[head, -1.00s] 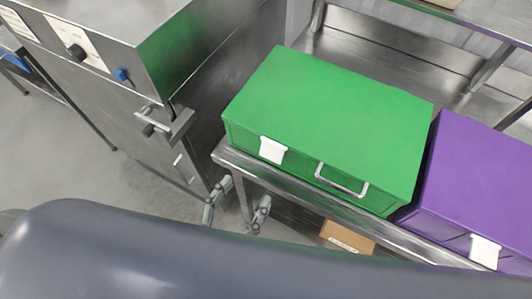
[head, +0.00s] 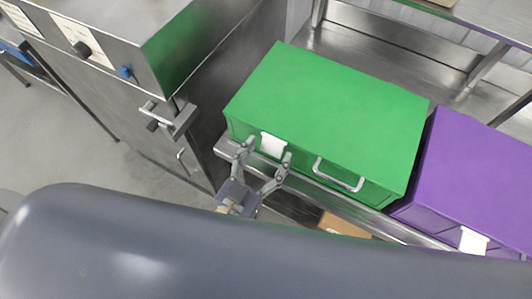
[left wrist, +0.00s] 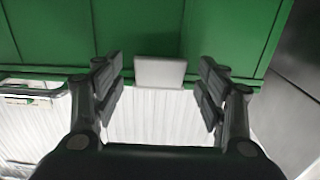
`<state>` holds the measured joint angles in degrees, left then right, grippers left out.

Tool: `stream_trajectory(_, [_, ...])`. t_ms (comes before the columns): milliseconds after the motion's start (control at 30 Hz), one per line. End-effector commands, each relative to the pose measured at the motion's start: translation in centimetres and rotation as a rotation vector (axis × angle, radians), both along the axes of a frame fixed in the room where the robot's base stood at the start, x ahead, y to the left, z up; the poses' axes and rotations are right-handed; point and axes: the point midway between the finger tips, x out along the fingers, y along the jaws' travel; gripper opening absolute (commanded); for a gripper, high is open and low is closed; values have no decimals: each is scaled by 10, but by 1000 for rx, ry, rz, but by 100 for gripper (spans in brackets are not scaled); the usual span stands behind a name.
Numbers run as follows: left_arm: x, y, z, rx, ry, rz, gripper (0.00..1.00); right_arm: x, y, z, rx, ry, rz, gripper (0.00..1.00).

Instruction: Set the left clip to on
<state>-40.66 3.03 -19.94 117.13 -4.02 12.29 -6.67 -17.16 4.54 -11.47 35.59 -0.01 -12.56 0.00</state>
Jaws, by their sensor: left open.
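The green box (head: 325,115) stands closed on a metal table, with a white clip (head: 272,144) at the left of its front edge and a metal handle to the right of it. My left gripper (head: 264,154) is open and empty at the front of the box, its two fingers to either side of the clip. In the left wrist view the clip (left wrist: 160,72) shows between the fingers of the left gripper (left wrist: 161,80), with gaps on both sides and no visible touch. My right gripper is not in view.
A purple box (head: 475,185) with its own white clip (head: 473,241) stands close to the right of the green one. A steel machine (head: 125,95) with knobs and a latch stands at the left. A cardboard box (head: 342,226) lies under the table.

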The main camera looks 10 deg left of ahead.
Motion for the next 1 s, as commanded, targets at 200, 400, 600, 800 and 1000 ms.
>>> stream_trajectory(200, [0, 0, 0, 0, 0, 0, 35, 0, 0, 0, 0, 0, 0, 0])
stream_trajectory(400, [0, 0, 0, 0, -1, 0, 22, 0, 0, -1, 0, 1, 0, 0])
stream_trajectory(600, [2, -1, -8, -16, -52, 0, 22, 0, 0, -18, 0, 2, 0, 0])
stream_trajectory(800, [5, -2, -13, -49, -157, -1, 22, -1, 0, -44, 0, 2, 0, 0])
stream_trajectory(1000, [7, -2, -11, -71, -225, -1, 22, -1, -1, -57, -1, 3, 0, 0])
